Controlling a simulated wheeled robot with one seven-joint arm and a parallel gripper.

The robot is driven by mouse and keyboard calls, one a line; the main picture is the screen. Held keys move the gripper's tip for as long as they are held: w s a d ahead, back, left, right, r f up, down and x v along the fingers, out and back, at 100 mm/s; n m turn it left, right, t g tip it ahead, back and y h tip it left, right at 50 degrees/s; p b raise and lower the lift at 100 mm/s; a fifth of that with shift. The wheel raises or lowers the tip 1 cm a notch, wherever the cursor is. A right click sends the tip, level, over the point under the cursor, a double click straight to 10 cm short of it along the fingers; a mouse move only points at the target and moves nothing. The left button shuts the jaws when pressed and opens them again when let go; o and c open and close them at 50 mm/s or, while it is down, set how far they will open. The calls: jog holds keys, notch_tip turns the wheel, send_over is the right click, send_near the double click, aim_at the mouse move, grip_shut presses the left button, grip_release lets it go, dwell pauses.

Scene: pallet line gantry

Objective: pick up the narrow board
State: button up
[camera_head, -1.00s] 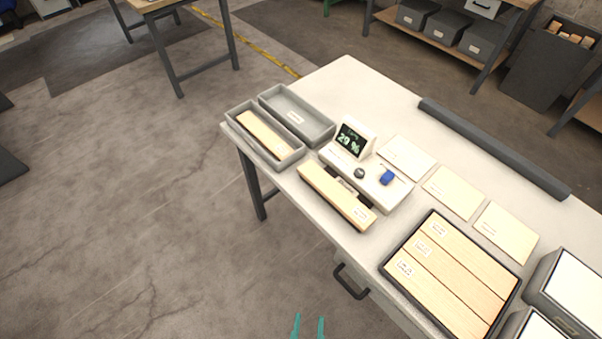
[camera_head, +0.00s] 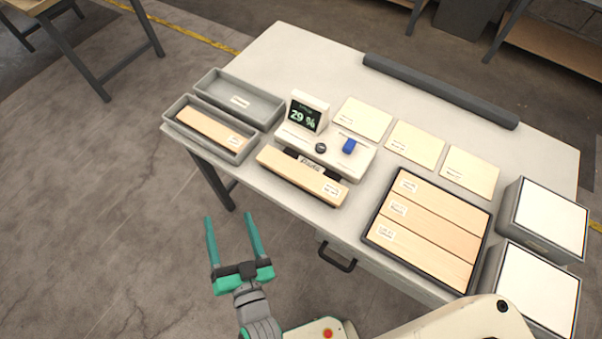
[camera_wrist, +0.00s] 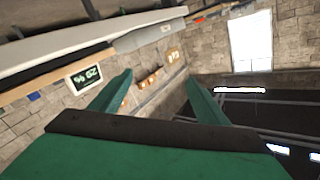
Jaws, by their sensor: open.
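A narrow pale wooden board (camera_head: 301,178) with a label at its right end lies along the front of the white meter (camera_head: 325,147). Another narrow board (camera_head: 208,127) lies inside the front grey tray (camera_head: 172,122) at the table's left end. I cannot tell which of the two the task means. My gripper (camera_head: 230,216) is open and empty, in front of the table's left front edge and apart from both boards. Its two green fingers also show in the wrist view (camera_wrist: 160,82), with nothing between them.
A dark-rimmed tray (camera_head: 368,222) holds three wider labelled boards. An empty grey tray (camera_head: 258,119) stands behind the front tray. Three pale cards, one of them here (camera_head: 362,118), lie behind. Grey boxes (camera_head: 534,250) stand at right. A dark bar (camera_head: 440,91) edges the back.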

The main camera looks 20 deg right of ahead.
jog(key=w+a+r+n+g+y, duration=0.3)
jog(key=w+a+r+n+y, duration=0.3)
jog(key=w+a+r+y, duration=0.5)
jog(key=w+a+r+n+g+y, duration=0.35)
jog(key=w+a+r+n, duration=0.2)
jog(key=w+r, duration=0.7)
jog(key=n+g+h, duration=0.2)
jog(key=g+h, duration=0.9)
jog(key=h, duration=0.4)
send_over(301, 173)
jog(key=shift+m, duration=0.25)
notch_tip(301, 173, down, 22)
jog(key=shift+a+r, duration=0.15)
jog(key=shift+f, duration=3)
jog(key=c, duration=1.3)
